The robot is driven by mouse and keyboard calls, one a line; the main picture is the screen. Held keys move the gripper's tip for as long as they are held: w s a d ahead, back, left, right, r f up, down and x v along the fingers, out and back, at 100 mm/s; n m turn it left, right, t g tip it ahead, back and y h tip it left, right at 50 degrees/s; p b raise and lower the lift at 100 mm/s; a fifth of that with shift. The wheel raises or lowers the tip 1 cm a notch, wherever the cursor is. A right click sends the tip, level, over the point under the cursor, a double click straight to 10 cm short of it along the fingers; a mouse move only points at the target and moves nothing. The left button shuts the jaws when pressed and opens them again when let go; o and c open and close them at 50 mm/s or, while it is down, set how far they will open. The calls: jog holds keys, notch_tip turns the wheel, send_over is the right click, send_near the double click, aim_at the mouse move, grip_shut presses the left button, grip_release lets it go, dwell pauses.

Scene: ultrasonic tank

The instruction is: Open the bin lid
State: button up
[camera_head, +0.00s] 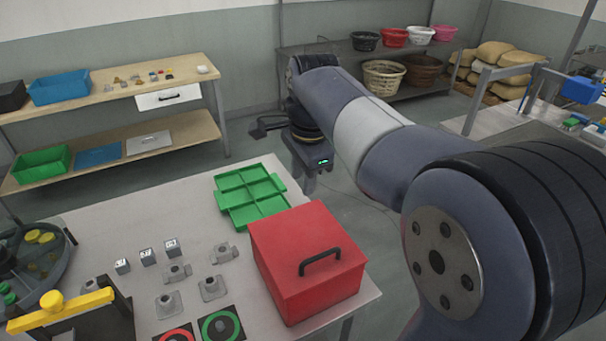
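The red bin (305,295) stands at the right front corner of the light table. Its flat red lid (288,235) lies shut on top, with a black bar handle (320,262) near the lid's front side. My arm reaches from the lower right toward the back. My gripper (307,185) hangs beyond the table's far edge, behind the bin and up-picture from it, apart from the lid and handle. A small green light shows on its body. Its fingers are too small and dark to tell whether they are open or shut.
A green divided tray (250,195) lies just behind the bin. Grey metal parts (211,288), small cubes (148,257) and a green ring pad (221,326) lie to its left. A yellow-handled device (62,307) stands front left. Shelves line the back wall.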

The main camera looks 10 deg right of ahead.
notch_tip(320, 180, up, 11)
jog(key=s, duration=0.1)
jog(key=shift+s+d+f, duration=0.15)
jog(key=shift+s+d, duration=0.05)
jog(key=shift+s, duration=0.15)
dwell(0.3)
